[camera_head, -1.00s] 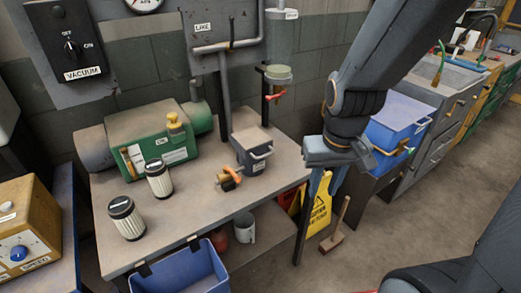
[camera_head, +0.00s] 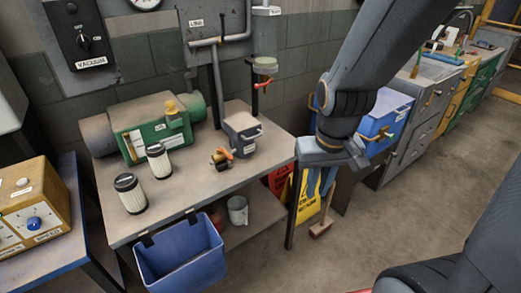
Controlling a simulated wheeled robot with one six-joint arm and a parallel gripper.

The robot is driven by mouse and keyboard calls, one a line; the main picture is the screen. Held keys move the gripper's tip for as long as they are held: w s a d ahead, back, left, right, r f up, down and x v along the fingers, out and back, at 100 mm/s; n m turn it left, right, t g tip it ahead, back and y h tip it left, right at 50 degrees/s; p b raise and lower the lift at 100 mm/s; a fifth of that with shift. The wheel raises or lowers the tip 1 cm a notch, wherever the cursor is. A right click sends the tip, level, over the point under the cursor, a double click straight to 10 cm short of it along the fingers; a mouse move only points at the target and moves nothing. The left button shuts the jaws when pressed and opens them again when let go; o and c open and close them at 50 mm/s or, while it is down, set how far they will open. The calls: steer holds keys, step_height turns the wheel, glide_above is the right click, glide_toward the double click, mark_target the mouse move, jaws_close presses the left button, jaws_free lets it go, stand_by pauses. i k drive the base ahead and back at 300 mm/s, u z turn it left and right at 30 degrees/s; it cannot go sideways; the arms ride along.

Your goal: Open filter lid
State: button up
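A small dark grey box with a pale lid and a metal handle (camera_head: 243,134) stands on the workbench, right of the green pump. It looks like the filter housing, and its lid appears shut. Two white pleated filter cartridges with black tops stand at the left of the bench, one at the front (camera_head: 131,194) and one behind it (camera_head: 159,161). My gripper (camera_head: 335,160) hangs to the right of the bench's right edge, apart from the box. Its fingers point away or down and are partly hidden, so I cannot tell whether they are open. I see nothing held in it.
The green pump (camera_head: 158,138) lies at the back of the bench (camera_head: 190,192). An orange-handled valve piece (camera_head: 222,156) lies in front of the grey box. A blue bin (camera_head: 181,257) hangs at the front. A yellow sign (camera_head: 309,195) and broom (camera_head: 321,229) stand right of the bench.

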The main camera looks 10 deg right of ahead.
mark_target(242, 127)
steer(key=k, duration=0.9)
steer(key=z, duration=0.75)
steer(key=i, duration=0.7)
steer(key=z, duration=0.6)
steer(key=i, duration=0.6)
steer(key=u, duration=0.55)
steer(key=i, duration=0.6)
steer(key=u, duration=0.95)
steer(key=i, duration=0.3)
steer(key=u, duration=0.3)
